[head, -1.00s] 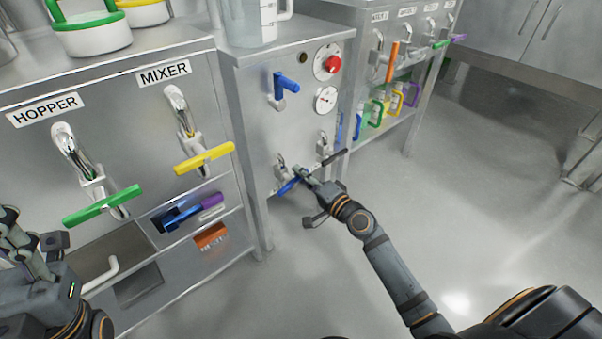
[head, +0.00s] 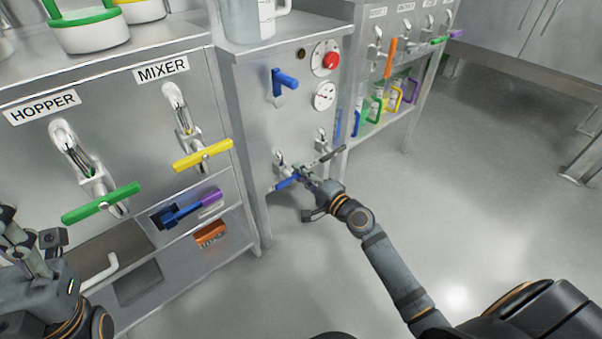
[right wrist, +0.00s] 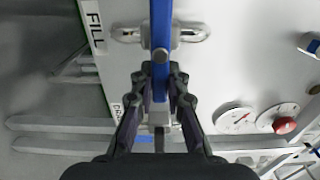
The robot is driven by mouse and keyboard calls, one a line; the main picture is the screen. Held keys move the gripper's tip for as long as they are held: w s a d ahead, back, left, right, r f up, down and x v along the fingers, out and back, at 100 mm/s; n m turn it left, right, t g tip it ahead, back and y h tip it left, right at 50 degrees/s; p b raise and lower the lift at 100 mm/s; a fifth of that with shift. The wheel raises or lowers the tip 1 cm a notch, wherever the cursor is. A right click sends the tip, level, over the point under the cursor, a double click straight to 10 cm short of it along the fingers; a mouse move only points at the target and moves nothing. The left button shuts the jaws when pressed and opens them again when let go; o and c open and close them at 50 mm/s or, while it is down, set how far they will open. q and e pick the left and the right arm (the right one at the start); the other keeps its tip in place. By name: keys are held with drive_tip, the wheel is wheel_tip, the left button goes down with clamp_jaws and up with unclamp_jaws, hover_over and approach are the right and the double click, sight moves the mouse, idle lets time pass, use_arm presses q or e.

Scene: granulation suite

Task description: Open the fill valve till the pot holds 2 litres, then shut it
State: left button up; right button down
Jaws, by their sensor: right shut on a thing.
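The fill valve's blue handle (head: 285,184) is low on the front of the middle cabinet. In the right wrist view the blue bar (right wrist: 161,25) lies crosswise over its silver valve body (right wrist: 190,33), beside a FILL label (right wrist: 93,22). My right gripper (head: 303,173) is shut on this handle, with its fingers on either side of the bar. A clear graduated vessel (head: 262,22) stands on the cabinet top, cut off by the frame edge; I cannot read its level. My left gripper (head: 22,245) is at the lower left, away from the valve; its jaws are unclear.
Above are another blue lever (head: 286,79), a red knob (head: 331,61) and a dial (head: 325,95). Green (head: 100,204) and yellow (head: 203,155) handles are at left. The floor at right is clear.

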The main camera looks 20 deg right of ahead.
drive_tip(key=c, duration=1.3)
unclamp_jaws()
drive_tip(key=shift+v, duration=3.8)
